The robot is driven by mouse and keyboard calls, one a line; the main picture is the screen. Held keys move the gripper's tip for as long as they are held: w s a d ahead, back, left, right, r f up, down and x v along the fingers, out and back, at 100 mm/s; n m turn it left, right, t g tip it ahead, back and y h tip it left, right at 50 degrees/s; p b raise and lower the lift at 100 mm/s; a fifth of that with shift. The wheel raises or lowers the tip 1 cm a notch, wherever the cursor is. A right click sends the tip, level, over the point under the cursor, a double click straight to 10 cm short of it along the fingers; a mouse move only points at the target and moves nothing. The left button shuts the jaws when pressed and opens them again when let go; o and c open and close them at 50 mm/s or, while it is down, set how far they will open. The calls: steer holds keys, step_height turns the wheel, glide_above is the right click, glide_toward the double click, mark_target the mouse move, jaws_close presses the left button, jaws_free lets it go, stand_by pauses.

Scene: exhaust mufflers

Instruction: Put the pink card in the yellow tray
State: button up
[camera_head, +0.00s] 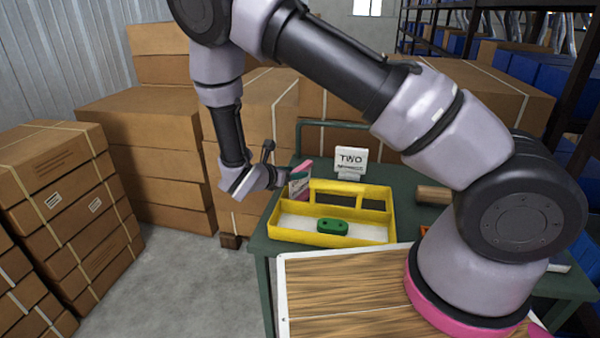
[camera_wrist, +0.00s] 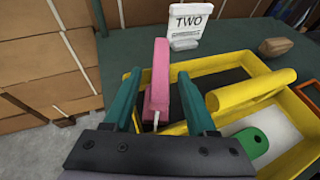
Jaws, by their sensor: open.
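The pink card (camera_wrist: 159,72) stands upright between the two teal fingers of my gripper (camera_wrist: 160,88) in the wrist view. The fingers are open, with a visible gap on the card's right side. In the head view the card (camera_head: 303,165) shows as a pink edge by my gripper (camera_head: 297,176), at the back left corner of the yellow tray (camera_head: 356,241). The tray also shows in the wrist view (camera_wrist: 240,92), with a handle bar and a dark rear compartment. I cannot tell whether the card's lower end rests inside the tray; the fingers and gripper body partly hide it.
A green two-hole block (camera_head: 332,226) lies in the tray's white front compartment. A white "TWO" sign (camera_head: 350,162) stands behind the tray on the green table (camera_head: 402,180). A brown cylinder (camera_head: 433,195) lies right of the tray. Stacked cardboard boxes (camera_head: 150,125) stand left and behind.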

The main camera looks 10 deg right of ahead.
steer(key=v, duration=0.8)
steer(key=s+d+r+m+g+y, duration=0.35)
steer(key=d+r+m+g, duration=0.45)
steer(key=d+r+m, duration=0.95)
steer(key=s+d+r+m+t+y, duration=0.2)
steer(key=s+d+r+m+y, duration=0.1)
steer(key=s+r+m, duration=0.3)
steer(key=s+d+r+m+t+y, duration=0.3)
steer(key=s+r+m, duration=0.4)
steer(key=r, duration=0.4)
steer(key=shift+r+m+y, duration=0.25)
steer(key=shift+m+y, duration=0.3)
steer(key=shift+m, duration=0.2)
